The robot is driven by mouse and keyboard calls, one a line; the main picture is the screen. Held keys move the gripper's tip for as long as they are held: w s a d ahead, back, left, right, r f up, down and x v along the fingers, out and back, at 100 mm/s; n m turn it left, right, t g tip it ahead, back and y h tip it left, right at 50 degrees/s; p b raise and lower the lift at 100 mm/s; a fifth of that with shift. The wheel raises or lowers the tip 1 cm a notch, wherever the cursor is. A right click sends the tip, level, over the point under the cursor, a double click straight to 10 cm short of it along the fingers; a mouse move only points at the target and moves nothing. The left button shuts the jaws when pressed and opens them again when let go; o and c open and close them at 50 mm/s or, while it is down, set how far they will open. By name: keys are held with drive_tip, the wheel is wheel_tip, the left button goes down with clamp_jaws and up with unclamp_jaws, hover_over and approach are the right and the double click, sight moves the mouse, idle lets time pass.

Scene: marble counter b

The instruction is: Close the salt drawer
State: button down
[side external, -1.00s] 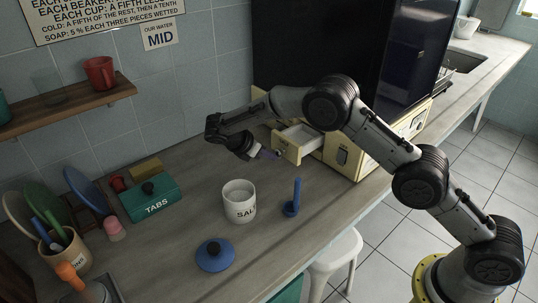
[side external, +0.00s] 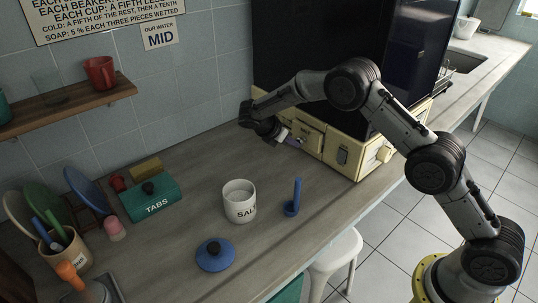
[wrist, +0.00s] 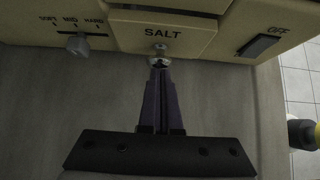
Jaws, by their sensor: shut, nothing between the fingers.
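The salt drawer (side external: 308,139) is in the front of the cream machine. In the wrist view its front, marked SALT (wrist: 190,38), looks about level with the panels beside it; a small leftover gap cannot be ruled out. Its round metal knob (wrist: 160,52) is at the lower middle of the front. My gripper (side external: 292,140) is shut and empty, in front of the drawer. In the wrist view its purple fingertips (wrist: 160,72) are together at the knob and seem to touch it.
The machine has a slider (wrist: 78,46) on the left and an OFF switch (wrist: 258,46) on the right. A white salt jar (side external: 240,207), a blue lid (side external: 215,255), a blue upright tool (side external: 292,205) and a green TABS box (side external: 152,200) stand on the counter.

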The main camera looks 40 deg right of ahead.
drive_tip(key=shift+d, duration=0.4)
drive_tip(key=a, duration=0.4)
drive_tip(key=shift+a, duration=0.25)
drive_tip(key=v, duration=1)
wheel_tip(320, 180, up, 7)
drive_tip(key=d+m, duration=0.1)
drive_tip(key=d, duration=0.1)
drive_tip(key=s+d+r+m+t+y, duration=0.1)
drive_tip(key=s+d+r+m+y, duration=0.15)
drive_tip(key=s+r, duration=0.55)
drive_tip(key=s+d+r+m+t+y, duration=0.1)
drive_tip(key=s+d+r+m, duration=0.1)
drive_tip(key=s+d+r, duration=0.35)
drive_tip(key=s+a+r+m+t+y, duration=0.15)
drive_tip(key=s+m, duration=0.25)
drive_tip(key=s, duration=1.3)
drive_tip(key=s+a+f+m+t+y, duration=0.2)
drive_tip(key=s+a+f+m+y, duration=0.2)
drive_tip(key=s+f+m, duration=0.4)
wheel_tip(320, 180, down, 2)
drive_tip(key=shift+s+a+f, duration=0.15)
drive_tip(key=shift+s+a, duration=0.05)
drive_tip(key=shift+a, duration=0.15)
